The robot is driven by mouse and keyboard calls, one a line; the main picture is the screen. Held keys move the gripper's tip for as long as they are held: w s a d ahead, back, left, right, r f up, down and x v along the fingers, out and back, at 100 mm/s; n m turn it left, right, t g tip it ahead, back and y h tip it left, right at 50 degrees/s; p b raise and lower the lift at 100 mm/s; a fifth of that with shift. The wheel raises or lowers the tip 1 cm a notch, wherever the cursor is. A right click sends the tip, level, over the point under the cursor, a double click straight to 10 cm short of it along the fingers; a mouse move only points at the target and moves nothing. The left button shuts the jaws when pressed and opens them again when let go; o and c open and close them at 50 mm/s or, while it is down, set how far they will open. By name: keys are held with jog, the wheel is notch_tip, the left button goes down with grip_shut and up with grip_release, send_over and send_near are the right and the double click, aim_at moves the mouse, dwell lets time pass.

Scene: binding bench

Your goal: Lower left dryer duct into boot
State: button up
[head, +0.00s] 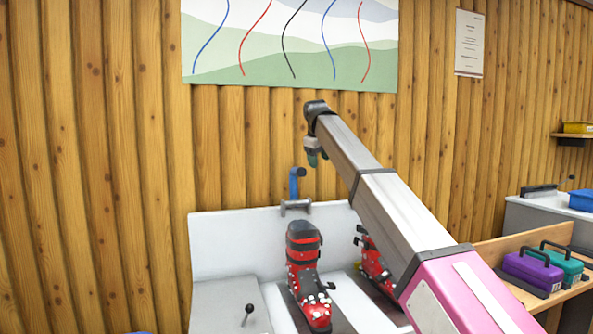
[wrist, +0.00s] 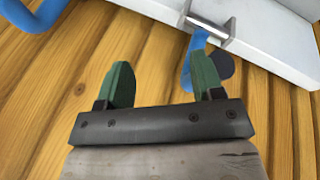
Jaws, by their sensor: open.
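In the head view, a blue dryer duct (head: 294,187) with a dark end stands up from a metal bracket (head: 295,206) on the bench's back ledge. A red and black ski boot (head: 304,262) stands upright below it, apart from the duct. My gripper (head: 315,158), with green fingers, is open just above and right of the duct, in front of the log wall. In the wrist view, the gap between my gripper's fingers (wrist: 162,82) is empty. A blue duct (wrist: 196,56) shows behind the right finger, which partly hides it; contact cannot be told.
A second red boot (head: 370,262) is partly hidden behind my arm. Another blue tube (wrist: 38,16) curves through the wrist view's corner. The white bench (head: 232,243) has a black lever (head: 247,314). Purple (head: 532,272) and teal (head: 562,262) cases sit at the right.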

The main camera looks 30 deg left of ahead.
aim_at(296, 168)
jog(key=s+a+r+m+y, duration=0.1)
jog(key=s+a+r+m, duration=0.35)
jog(key=a, duration=0.25)
jog(key=x, duration=1)
jog(key=shift+a, duration=0.15)
grip_shut()
